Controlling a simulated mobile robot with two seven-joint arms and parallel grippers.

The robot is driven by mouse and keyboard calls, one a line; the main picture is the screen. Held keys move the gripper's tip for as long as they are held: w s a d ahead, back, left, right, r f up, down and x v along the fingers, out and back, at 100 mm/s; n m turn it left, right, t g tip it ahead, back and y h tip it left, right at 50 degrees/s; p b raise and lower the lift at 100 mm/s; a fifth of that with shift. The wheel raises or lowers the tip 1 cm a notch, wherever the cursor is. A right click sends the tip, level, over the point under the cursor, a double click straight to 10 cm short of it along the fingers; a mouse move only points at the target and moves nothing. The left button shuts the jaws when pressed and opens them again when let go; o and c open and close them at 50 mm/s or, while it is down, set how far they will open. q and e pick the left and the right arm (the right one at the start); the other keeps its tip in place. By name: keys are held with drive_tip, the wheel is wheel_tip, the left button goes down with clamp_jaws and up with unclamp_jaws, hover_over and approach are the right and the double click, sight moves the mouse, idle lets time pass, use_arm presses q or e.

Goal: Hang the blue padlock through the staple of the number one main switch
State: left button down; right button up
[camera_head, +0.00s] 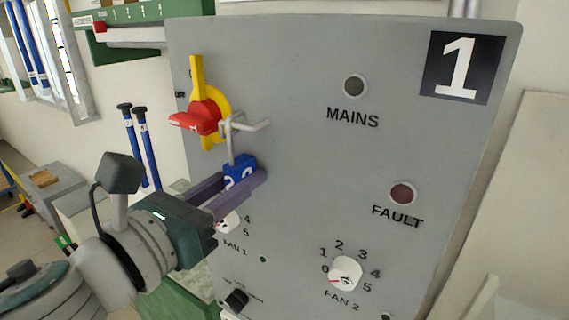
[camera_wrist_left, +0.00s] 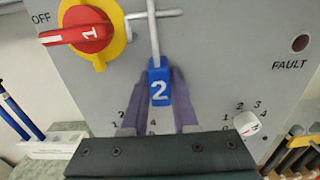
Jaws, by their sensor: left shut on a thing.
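The blue padlock (camera_head: 240,170) bears a white 2, also readable in the left wrist view (camera_wrist_left: 159,88). My left gripper (camera_head: 244,179) has its purple fingers shut on the padlock's body, which hangs upright before the panel. Its grey shackle (camera_head: 231,146) rises to a grey bar, the staple (camera_head: 254,125), beside the main switch (camera_head: 204,117). The shackle and bar cross in both views; I cannot tell whether the shackle passes through or only overlaps. The switch has a red handle numbered 1 (camera_wrist_left: 88,34) on a yellow plate, turned toward OFF. My right gripper is out of view.
The grey panel (camera_head: 300,150) carries a 1 sign (camera_head: 462,66), MAINS lamp (camera_head: 355,86), FAULT lamp (camera_head: 403,194) and fan knobs, one (camera_head: 345,272) at lower right. A green rack (camera_head: 130,22) is at upper left. Blue rods (camera_head: 145,150) stand left of the panel.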

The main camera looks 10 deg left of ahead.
use_arm(q)
drive_tip(key=c, duration=0.6)
unclamp_jaws()
